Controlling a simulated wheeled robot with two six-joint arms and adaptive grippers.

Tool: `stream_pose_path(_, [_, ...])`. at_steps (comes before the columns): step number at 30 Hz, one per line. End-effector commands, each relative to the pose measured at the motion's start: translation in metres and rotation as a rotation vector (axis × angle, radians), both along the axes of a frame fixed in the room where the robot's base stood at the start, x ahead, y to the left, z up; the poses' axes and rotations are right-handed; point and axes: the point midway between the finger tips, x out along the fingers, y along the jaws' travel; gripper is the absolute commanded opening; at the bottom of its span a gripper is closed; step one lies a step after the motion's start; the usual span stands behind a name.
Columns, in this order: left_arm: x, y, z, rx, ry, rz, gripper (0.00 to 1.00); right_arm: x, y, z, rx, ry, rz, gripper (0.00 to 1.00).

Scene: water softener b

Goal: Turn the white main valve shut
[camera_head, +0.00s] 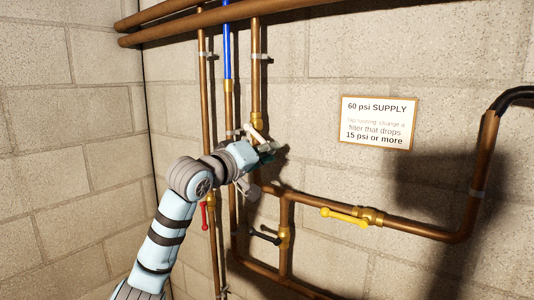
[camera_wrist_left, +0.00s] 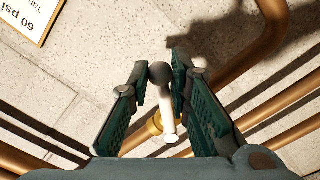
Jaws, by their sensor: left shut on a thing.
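The white main valve's handle (camera_head: 257,133) shows in the head view on a vertical copper pipe, partly hidden by my left gripper (camera_head: 268,149). In the left wrist view the white lever (camera_wrist_left: 169,126) lies between the two green-padded fingers of my left gripper (camera_wrist_left: 160,72). Its dark rounded end sits between the fingertips. The gripper is shut on the lever. My right gripper is in neither view.
A red-handled valve (camera_head: 204,214), a black-handled valve (camera_head: 265,236) and a yellow-handled valve (camera_head: 344,215) are on nearby pipes. A "60 psi SUPPLY" sign (camera_head: 378,122) hangs to the right. Copper pipes (camera_head: 200,22) run along the top.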

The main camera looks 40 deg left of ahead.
Motion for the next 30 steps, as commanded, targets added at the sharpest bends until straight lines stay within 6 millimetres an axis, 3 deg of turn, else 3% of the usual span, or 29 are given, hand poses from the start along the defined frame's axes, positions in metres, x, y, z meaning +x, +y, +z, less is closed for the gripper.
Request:
stream_pose_path(7, [0.0,-0.008,0.018,0.001,-0.009,-0.001,0.07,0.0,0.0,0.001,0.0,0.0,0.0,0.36])
stream_pose_path(20, [0.0,-0.01,0.022,0.003,-0.01,0.0,0.08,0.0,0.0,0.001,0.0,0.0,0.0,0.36])
stream_pose_path(30, [-0.001,-0.013,0.044,0.003,-0.011,0.001,0.14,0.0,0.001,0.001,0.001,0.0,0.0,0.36])
